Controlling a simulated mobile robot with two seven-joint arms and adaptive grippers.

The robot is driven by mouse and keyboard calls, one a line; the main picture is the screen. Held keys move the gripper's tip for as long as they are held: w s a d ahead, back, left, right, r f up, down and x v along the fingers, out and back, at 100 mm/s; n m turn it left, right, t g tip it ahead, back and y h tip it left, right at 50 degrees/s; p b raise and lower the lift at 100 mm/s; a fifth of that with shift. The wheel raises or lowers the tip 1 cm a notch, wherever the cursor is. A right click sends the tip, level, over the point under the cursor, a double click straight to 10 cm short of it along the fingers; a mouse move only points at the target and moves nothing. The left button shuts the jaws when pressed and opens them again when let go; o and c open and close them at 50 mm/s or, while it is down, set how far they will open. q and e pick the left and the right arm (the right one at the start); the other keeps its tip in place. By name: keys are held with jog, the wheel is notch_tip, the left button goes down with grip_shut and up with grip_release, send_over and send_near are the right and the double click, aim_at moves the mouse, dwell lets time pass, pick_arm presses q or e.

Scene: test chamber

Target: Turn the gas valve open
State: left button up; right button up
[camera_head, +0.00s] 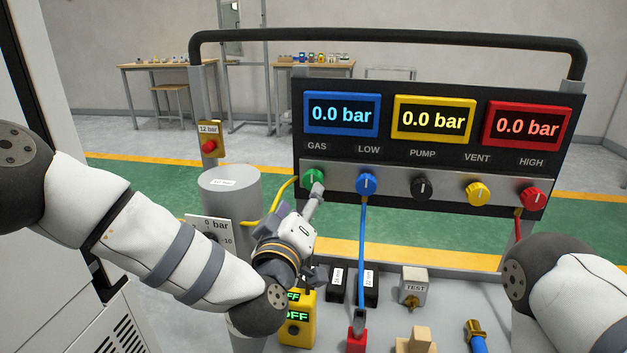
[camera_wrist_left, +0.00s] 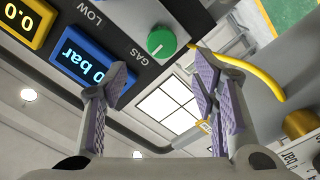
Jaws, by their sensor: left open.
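The gas valve is a round green knob (camera_head: 313,177) under the GAS label, at the left end of the panel's grey strip. My left gripper (camera_head: 316,190) is at the knob's lower right in the head view, partly overlapping it. In the left wrist view the green knob (camera_wrist_left: 161,42) shows beyond the gap between the two spread, empty fingers (camera_wrist_left: 162,88). A white pointer mark shows on the knob. I cannot tell whether a finger touches it. The blue gas display (camera_head: 342,114) reads 0.0 bar. My right arm shows at the right, but its gripper is out of view.
A blue knob (camera_head: 366,184) with a blue hose stands right of the green one, then black, yellow and red knobs. A grey cylinder (camera_head: 230,205) and yellow hose lie left. Below are a yellow OFF box (camera_head: 297,328) and a TEST block (camera_head: 414,285).

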aim_at(312, 183)
pick_arm(q)
jog(key=w, duration=0.2)
jog(key=w+d+b, duration=0.1)
jog(key=w, duration=0.2)
jog(key=w+f, duration=0.1)
jog(key=w, duration=0.1)
jog(key=shift+w+d, duration=0.3)
jog(key=shift+w, duration=0.05)
jog(key=shift+w+d+r, duration=0.1)
jog(key=shift+w+r, duration=0.2)
jog(key=shift+w, duration=0.3)
pick_arm(e)
jog(key=shift+s+f+g, duration=0.4)
jog(key=shift+s+f, duration=0.65)
jog(key=shift+s, duration=0.2)
pick_arm(q)
jog(key=shift+c, duration=0.6)
jog(key=c, duration=1)
